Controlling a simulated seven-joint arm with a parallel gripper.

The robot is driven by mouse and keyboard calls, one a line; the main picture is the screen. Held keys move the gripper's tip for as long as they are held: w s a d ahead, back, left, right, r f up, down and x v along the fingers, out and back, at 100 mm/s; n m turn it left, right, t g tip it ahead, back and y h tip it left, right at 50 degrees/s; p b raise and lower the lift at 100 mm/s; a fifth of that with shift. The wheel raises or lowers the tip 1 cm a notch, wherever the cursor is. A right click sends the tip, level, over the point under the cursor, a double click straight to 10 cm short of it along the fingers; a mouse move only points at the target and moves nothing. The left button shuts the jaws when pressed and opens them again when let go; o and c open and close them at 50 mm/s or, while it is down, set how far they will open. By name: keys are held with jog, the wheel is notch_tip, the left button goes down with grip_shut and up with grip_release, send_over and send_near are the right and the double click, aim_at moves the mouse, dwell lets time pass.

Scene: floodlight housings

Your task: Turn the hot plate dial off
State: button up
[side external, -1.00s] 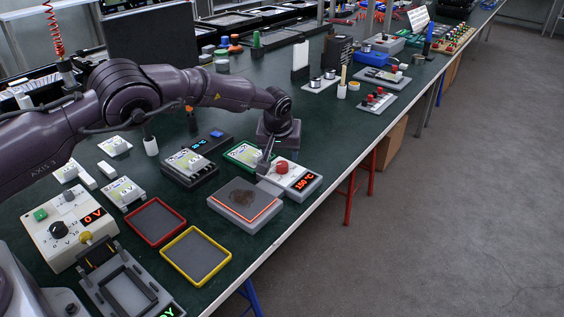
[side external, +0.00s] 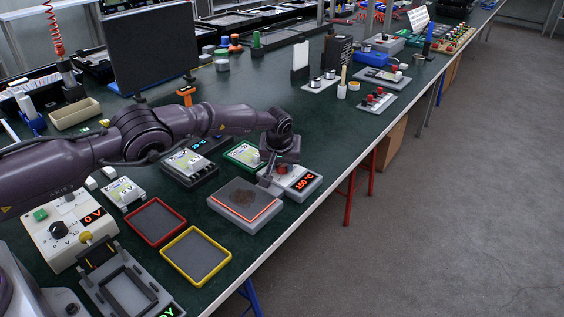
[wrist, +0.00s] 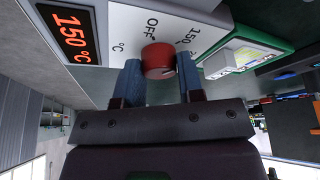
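The hot plate (side external: 225,213) has a grey slab with a brown stain and an orange-red edge. Its control box (side external: 312,190) carries a red dial (side external: 281,168) and a lit display (side external: 304,182) reading 150 °C. In the wrist view the dial (wrist: 158,61) sits between the two blue fingers of my gripper (wrist: 160,72), with no clear gap on either side. The wrist view also shows the OFF and 150 marks beside the dial and the 150 °C display (wrist: 71,34). In the side view my gripper (side external: 272,176) is at the dial and partly hides it.
A green-framed device (side external: 243,154) stands just behind the control box, and a dark device (side external: 190,167) with a blue display is to its left. Red (side external: 155,242) and yellow (side external: 228,259) trays lie in front. The bench edge is close on the right.

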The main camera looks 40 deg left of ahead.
jog(key=shift+c, duration=1.1)
jog(key=shift+n+y, duration=0.3)
jog(key=shift+n, duration=0.5)
jog(key=o, duration=0.9)
jog(key=shift+r, duration=0.1)
jog(key=v, duration=1.3)
jog(key=shift+w+a, duration=0.1)
jog(key=shift+w, duration=0.05)
